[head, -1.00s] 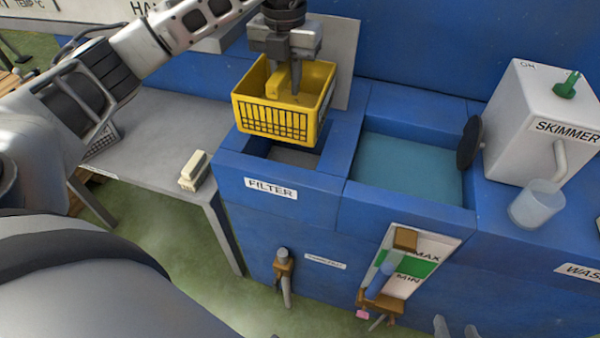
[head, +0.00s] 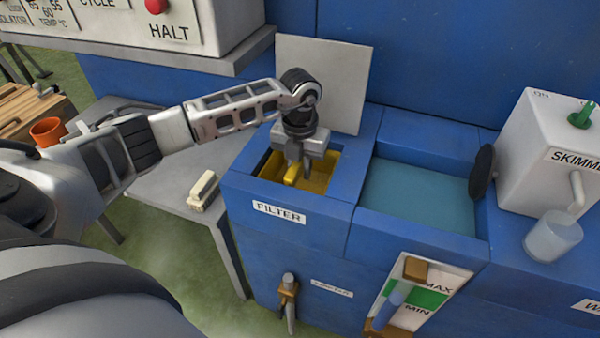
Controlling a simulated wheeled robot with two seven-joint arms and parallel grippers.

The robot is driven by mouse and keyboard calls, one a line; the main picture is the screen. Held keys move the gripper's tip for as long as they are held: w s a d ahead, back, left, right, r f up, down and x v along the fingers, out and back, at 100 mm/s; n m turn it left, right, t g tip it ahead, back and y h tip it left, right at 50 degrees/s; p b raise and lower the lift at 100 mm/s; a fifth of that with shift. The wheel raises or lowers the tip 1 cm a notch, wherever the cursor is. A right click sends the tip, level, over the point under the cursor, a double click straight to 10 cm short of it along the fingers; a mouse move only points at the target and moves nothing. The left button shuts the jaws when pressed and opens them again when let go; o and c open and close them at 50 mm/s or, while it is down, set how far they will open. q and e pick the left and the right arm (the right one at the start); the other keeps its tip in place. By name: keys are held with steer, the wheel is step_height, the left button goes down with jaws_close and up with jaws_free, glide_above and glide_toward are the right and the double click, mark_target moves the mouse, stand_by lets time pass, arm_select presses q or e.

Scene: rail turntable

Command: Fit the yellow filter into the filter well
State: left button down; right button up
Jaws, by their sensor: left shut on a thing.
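The yellow filter (head: 319,179) is a basket sitting down inside the filter well (head: 328,209), the square opening in the blue tank behind the FILTER label. Its yellow inner walls show below the well's rim; its base and outer mesh side are hidden. My left gripper (head: 299,178) points down into the well and is shut on the filter's raised yellow handle. Whether the basket rests on the well's bottom cannot be seen. My right gripper is not in view.
A grey upright panel (head: 325,80) stands behind the well. To the right are a water-filled basin (head: 420,195) and the white SKIMMER box (head: 545,150) with a clear cup (head: 552,236). A brush-like block (head: 203,190) lies on the grey table at left.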

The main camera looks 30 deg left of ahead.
arm_select(q)
steer(key=shift+f, duration=1.05)
steer(key=shift+f, duration=0.2)
steer(key=c, duration=1.3)
jaws_free()
steer(key=shift+r, duration=0.2)
step_height(320, 180, up, 12)
steer(key=shift+s+f, duration=0.1)
